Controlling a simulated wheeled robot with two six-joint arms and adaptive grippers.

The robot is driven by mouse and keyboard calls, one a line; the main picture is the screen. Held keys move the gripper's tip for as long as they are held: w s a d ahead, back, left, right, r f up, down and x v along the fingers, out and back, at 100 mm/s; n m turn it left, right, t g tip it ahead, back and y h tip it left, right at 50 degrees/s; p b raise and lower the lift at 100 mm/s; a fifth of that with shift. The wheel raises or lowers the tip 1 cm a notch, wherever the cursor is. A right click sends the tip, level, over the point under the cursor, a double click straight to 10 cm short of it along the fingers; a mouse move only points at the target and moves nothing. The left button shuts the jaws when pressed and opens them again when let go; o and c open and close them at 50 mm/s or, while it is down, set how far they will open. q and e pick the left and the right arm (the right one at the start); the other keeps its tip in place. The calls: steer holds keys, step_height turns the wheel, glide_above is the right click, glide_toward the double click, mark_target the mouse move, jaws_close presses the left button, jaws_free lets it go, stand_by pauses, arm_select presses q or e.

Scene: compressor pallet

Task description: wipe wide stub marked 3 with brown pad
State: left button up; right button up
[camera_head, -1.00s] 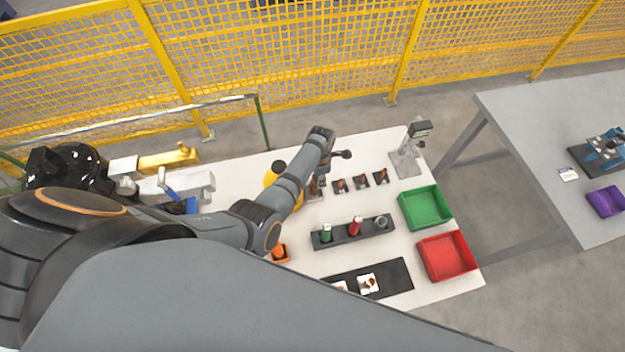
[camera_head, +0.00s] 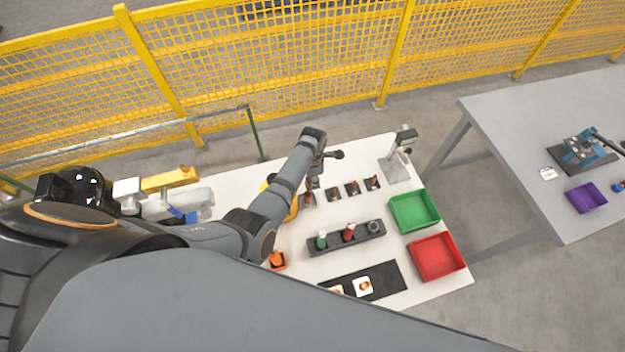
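Several copper-brown stubs stand on small dark plates in a row at the back middle of the white table, among them one at the row's right (camera_head: 372,183), one in the middle (camera_head: 352,188) and one further left (camera_head: 334,193). Their number marks are too small to read. Two white squares with brown tops lie on a black mat (camera_head: 390,279): one in clear sight (camera_head: 363,286), the other partly hidden by my arm. I cannot tell which is the brown pad. My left gripper (camera_head: 317,180) hangs by the row's left end; its fingers are mostly hidden behind the wrist. My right gripper is out of view.
A dark rack (camera_head: 333,242) holds a green and a red bottle. A green bin (camera_head: 414,212) and a red bin (camera_head: 437,257) stand at the table's right. A grey stand (camera_head: 396,165) is at the back right corner. An orange object (camera_head: 277,261) sits beside my arm.

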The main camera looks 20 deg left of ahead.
arm_select(q)
steer(key=shift+r, duration=1.55)
